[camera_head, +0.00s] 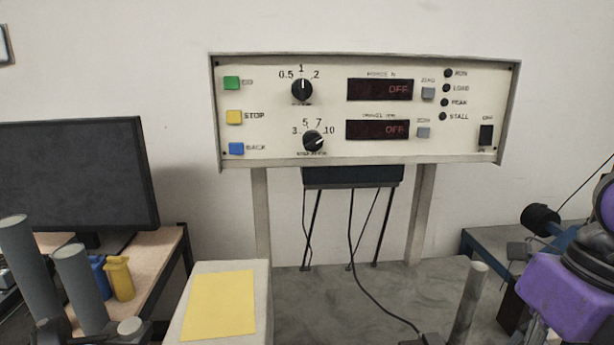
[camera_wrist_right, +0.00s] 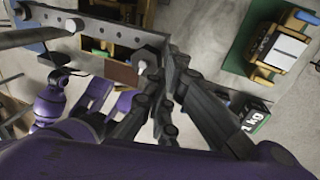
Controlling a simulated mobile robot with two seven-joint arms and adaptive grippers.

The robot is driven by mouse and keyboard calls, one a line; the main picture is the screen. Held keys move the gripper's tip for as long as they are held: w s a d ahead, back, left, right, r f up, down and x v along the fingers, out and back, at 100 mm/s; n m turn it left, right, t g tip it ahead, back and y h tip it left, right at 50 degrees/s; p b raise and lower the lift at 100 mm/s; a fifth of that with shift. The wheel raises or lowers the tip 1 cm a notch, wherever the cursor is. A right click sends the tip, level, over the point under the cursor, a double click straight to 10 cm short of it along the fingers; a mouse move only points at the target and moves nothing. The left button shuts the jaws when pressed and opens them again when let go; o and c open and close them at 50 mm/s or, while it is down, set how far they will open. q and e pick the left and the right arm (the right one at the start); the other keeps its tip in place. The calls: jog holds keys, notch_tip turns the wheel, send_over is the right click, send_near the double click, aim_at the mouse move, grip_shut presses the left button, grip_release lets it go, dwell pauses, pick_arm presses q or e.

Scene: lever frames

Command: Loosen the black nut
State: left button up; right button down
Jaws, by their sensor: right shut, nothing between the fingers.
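In the head view only purple and black parts of my right arm show at the right edge. My left gripper is in neither view.
A control panel (camera_head: 330,125) with coloured buttons, dials and two displays reading OFF stands at the back. A monitor (camera_head: 75,175) is at left. A yellow sheet (camera_head: 220,305) lies on a pale block. A black cylinder (camera_head: 540,219) is at right.

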dwell(0.3)
jog(key=shift+w+b, duration=0.3)
jog(key=shift+w, duration=0.05)
jog(key=shift+w+b, duration=0.5)
jog(key=shift+b, duration=0.15)
dwell(0.5)
jog(key=shift+w, duration=0.1)
